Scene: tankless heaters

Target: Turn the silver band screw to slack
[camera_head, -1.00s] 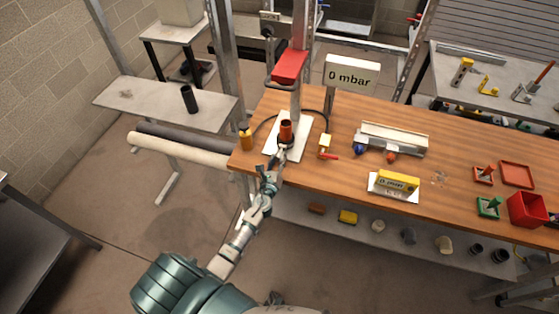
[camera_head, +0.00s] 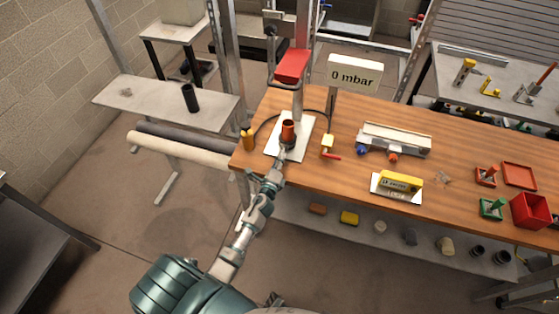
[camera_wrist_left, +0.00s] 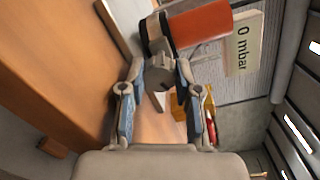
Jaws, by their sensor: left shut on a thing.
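The orange-red pipe (camera_head: 287,131) stands upright on a white plate at the left part of the workbench. A black sleeve (camera_wrist_left: 152,33) with a silver band surrounds its lower end. The silver band screw (camera_wrist_left: 163,72) is a grey knob-like piece at the sleeve's side in the left wrist view. My left gripper (camera_head: 282,152) reaches it from the front in the head view. In the left wrist view its two blue-padded fingers (camera_wrist_left: 160,78) close on the screw from both sides. The screw's thread and tip are hidden. My right gripper is not in view.
A yellow valve with a red handle (camera_head: 329,148) stands right of the white plate (camera_head: 272,150). A red clamp head (camera_head: 292,65) hangs behind, beside the "0 mbar" sign (camera_head: 353,74). A yellow gauge block (camera_head: 400,183) lies farther right.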

